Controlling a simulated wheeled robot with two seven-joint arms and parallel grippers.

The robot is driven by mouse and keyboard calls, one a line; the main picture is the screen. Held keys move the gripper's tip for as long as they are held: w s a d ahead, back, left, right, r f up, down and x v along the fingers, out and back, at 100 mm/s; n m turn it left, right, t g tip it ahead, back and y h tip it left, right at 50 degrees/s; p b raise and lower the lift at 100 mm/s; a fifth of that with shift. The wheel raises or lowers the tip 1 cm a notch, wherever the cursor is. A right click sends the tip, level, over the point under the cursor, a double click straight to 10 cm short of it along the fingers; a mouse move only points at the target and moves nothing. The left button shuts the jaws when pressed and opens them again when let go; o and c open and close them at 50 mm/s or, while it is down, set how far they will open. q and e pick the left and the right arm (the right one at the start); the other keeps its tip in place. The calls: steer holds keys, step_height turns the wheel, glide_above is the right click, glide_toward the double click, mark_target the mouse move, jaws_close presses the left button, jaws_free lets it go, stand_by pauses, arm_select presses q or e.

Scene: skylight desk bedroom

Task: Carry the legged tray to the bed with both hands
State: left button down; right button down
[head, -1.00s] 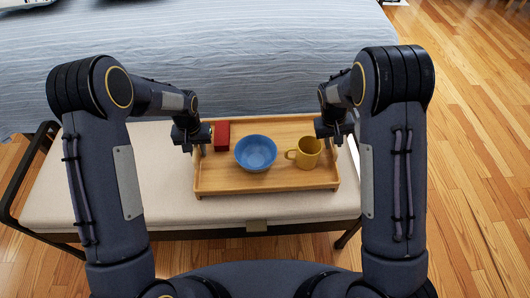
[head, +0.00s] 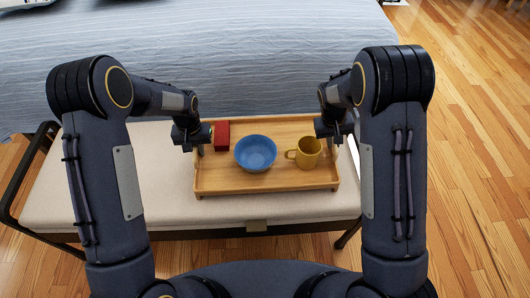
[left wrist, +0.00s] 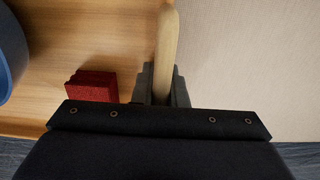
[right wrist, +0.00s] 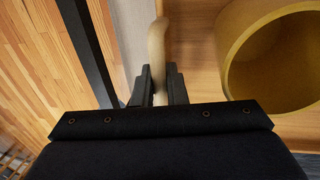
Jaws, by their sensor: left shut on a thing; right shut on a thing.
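The wooden tray (head: 230,181) is over the cream bench in front of the bed; I cannot tell whether it touches the bench, and its legs are hidden. It carries a red box (head: 222,135), a blue bowl (head: 256,153) and a yellow mug (head: 308,153), all upright. My left gripper (head: 203,142) is shut on the tray's left edge; the left wrist view shows the pale handle (left wrist: 166,50) between its fingers (left wrist: 163,88). My right gripper (head: 334,138) is shut on the right edge; the right wrist view shows that handle (right wrist: 157,50) between its fingers (right wrist: 160,88).
The cream bench (head: 120,185) with a dark metal frame stands below the tray. The bed (head: 230,60) with a blue-grey striped cover lies just beyond it, its near part clear. Wooden floor (head: 480,150) is open at the right.

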arm_select(q)
steer(key=shift+a+r, duration=0.1)
steer(key=shift+r, duration=0.05)
arm_select(e)
steer(key=shift+r, duration=0.2)
stand_by(0.5)
